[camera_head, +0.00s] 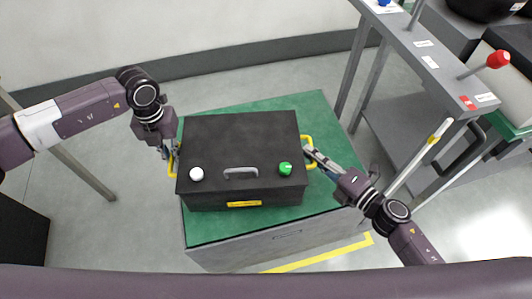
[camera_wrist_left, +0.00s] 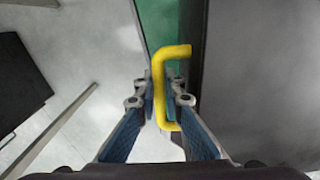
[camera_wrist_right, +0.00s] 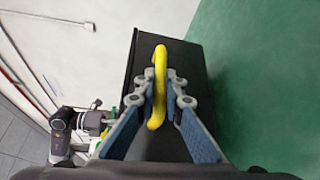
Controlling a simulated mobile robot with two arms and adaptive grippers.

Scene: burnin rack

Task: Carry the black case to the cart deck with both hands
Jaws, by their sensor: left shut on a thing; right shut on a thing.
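The black case (camera_head: 238,140) is on, or just above, the green top (camera_head: 310,222) of a grey cabinet; I cannot tell if they touch. It has a grey handle, a white knob, a green knob and yellow side handles. My left gripper (camera_head: 169,152) is shut on the left yellow handle, which shows between the fingers in the left wrist view (camera_wrist_left: 158,85). My right gripper (camera_head: 310,154) is shut on the right yellow handle, seen in the right wrist view (camera_wrist_right: 159,80). I cannot tell which surface is the cart deck.
A grey frame (camera_head: 405,45) with a lower shelf (camera_head: 400,118) stands to the right, close to the green top. A post with a red knob (camera_head: 497,59) rises there. Yellow floor tape (camera_head: 320,256) runs in front of the cabinet. Clear floor lies behind it.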

